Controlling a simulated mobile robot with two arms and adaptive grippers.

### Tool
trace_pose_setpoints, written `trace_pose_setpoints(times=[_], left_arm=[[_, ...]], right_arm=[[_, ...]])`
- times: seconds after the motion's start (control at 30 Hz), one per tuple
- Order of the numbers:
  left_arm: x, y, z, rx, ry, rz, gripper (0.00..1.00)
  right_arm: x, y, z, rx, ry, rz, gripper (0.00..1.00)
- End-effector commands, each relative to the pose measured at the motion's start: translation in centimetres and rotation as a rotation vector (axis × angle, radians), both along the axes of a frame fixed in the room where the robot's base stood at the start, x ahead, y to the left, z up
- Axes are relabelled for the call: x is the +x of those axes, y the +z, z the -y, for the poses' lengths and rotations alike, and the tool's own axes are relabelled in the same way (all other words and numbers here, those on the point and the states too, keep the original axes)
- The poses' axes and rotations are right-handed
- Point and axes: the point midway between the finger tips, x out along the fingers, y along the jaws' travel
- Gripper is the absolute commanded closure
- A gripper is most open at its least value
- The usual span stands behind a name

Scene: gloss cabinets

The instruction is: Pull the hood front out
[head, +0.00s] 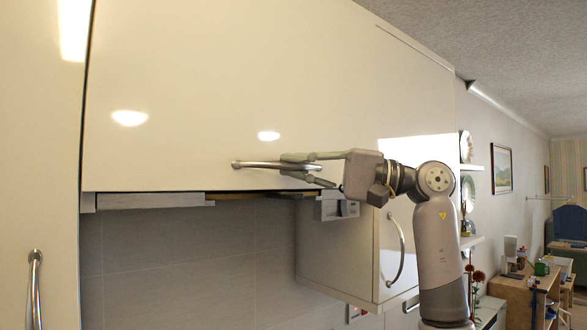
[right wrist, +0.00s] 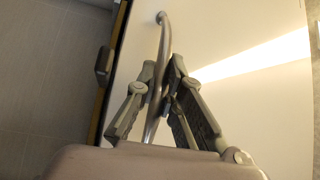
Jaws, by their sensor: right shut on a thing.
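The hood front (head: 200,95) is a wide glossy cream panel above the tiled wall in the head view. A curved metal bar handle (head: 252,165) sits near its lower edge. My right gripper (head: 300,165) is shut on this handle, around its right part. In the right wrist view the handle (right wrist: 163,50) runs between the two fingers of my right gripper (right wrist: 160,80), with the glossy front (right wrist: 240,60) behind. Part of the handle is hidden by the fingers. A gap shows along the front's lower edge. My left gripper is not in view.
A tall cabinet door (head: 35,130) stands at the left. Farther right are wall shelves and a wooden desk (head: 520,290). Space before the tiled wall (head: 190,260) is clear.

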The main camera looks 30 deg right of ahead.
Motion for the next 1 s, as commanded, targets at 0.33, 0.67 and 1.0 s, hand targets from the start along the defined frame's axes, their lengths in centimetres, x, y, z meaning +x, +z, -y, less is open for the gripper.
trace_pose_setpoints(times=[0.33, 0.67, 1.0], left_arm=[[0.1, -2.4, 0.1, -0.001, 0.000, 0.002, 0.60], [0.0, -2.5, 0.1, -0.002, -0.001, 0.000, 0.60], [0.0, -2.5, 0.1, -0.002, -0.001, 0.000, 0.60]], right_arm=[[-8.5, -0.4, 0.7, -0.010, -0.005, 0.001, 1.00], [-10.3, -0.2, 0.7, -0.007, 0.000, -0.003, 1.00], [-10.2, -0.2, 0.7, -0.005, 0.000, -0.002, 0.78]])
